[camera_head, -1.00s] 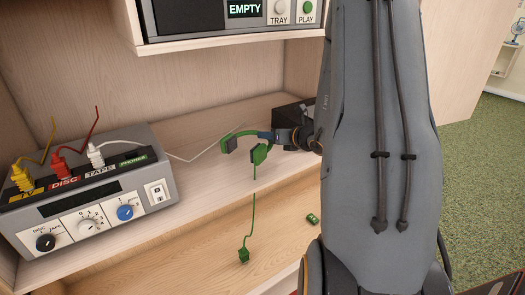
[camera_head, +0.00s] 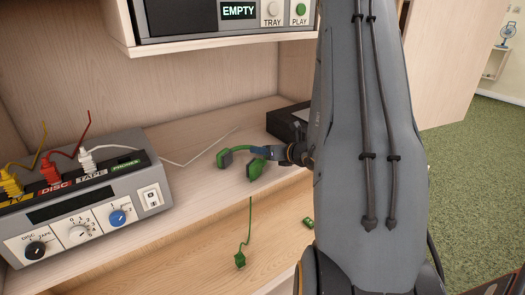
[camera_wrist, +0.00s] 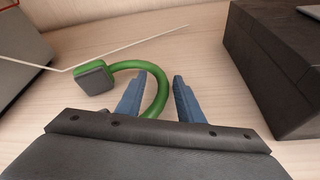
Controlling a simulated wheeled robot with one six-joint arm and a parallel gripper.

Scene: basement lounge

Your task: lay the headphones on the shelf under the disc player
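The green headphones (camera_head: 229,156) with dark grey ear pads are at the wooden shelf (camera_head: 215,195) under the disc player (camera_head: 235,12), near its front edge. Their thin green cord hangs over the edge to a green plug (camera_head: 240,260). My gripper (camera_head: 268,153) reaches in from the right at the headband. In the wrist view, the green headband (camera_wrist: 127,65) curves between my blue fingers (camera_wrist: 160,78), which stand apart with a gap around it. One ear pad (camera_wrist: 96,80) shows left of the fingers; the other is hidden there.
A grey amplifier (camera_head: 90,195) with yellow, red and white plugs stands at left; a pale cable (camera_head: 185,163) runs from it along the shelf. A black box (camera_head: 285,122) stands behind my gripper. A small green piece (camera_head: 308,222) lies on the lower surface.

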